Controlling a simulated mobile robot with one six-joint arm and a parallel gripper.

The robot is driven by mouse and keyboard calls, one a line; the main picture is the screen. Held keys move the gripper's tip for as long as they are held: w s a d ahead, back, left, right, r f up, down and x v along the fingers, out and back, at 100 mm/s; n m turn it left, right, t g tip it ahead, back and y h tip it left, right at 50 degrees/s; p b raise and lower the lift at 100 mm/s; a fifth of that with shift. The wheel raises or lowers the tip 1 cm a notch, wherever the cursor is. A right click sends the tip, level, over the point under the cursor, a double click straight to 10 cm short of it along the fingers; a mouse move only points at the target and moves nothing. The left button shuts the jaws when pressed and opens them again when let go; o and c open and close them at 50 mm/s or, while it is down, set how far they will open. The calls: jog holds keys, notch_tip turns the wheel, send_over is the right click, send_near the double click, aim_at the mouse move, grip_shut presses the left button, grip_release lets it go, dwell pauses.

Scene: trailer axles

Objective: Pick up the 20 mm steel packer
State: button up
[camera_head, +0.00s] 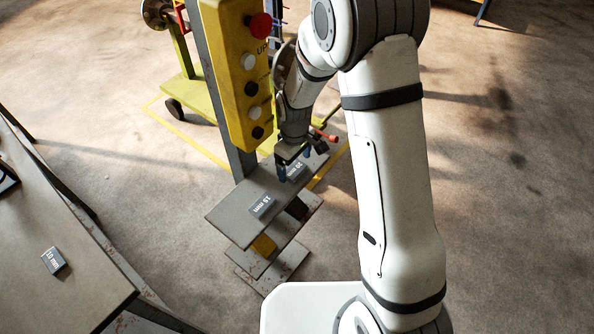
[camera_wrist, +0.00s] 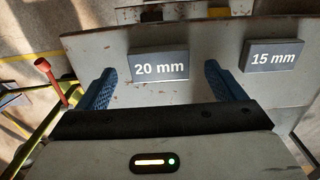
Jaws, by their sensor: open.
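The 20 mm steel packer (camera_wrist: 160,66) is a small grey block with a white label, lying on a grey shelf plate (camera_wrist: 215,42). In the wrist view it sits between my gripper's (camera_wrist: 165,78) two blue fingers, with a gap on each side. The fingers are open and do not touch it. In the head view my gripper (camera_head: 288,168) is low over the far end of the shelf (camera_head: 228,216), and the 20 mm packer (camera_head: 297,171) shows partly beside the fingers. The 15 mm packer (camera_wrist: 272,57) lies to the right on the same shelf.
The 15 mm packer (camera_head: 261,206) lies nearer on the shelf. A yellow push-button box (camera_head: 240,75) on a post stands close to my arm. A red-ended lever (camera_wrist: 48,72) is left of my gripper. A 10 mm packer (camera_head: 54,261) lies on the left table (camera_head: 60,215).

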notch_tip(320, 180, down, 2)
jog(key=shift+f, duration=0.1)
jog(key=c, duration=1.4)
